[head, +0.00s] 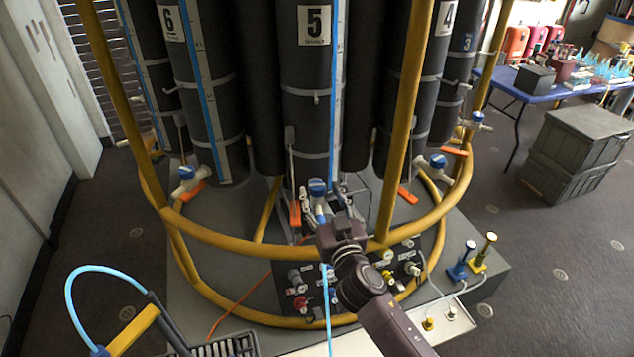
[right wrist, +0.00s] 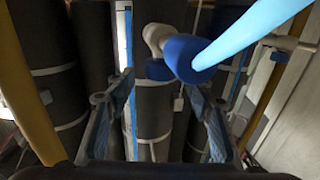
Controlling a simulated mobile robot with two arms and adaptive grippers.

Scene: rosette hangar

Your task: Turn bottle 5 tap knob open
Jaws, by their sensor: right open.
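Bottle 5 (head: 313,90) is a dark cylinder with a white number label, in the middle of the head view. Its tap has a blue knob (head: 317,187) near the bottle's foot. My right gripper (head: 323,207) is at this tap, with its fingers partly hidden in the head view. In the right wrist view my right gripper (right wrist: 158,112) is open, its two fingers apart with nothing between them. The white tap with blue parts (right wrist: 185,56) shows above the gap, with a light blue hose (right wrist: 250,35) leading off. My left gripper is not in view.
A yellow tubular rail (head: 225,237) rings the bottles, with uprights on both sides. A panel of fittings (head: 300,290) sits below the tap. Other bottles, such as bottle 6 (head: 200,90), stand alongside. Grey crates (head: 575,145) are at right; open floor (head: 530,250) lies before them.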

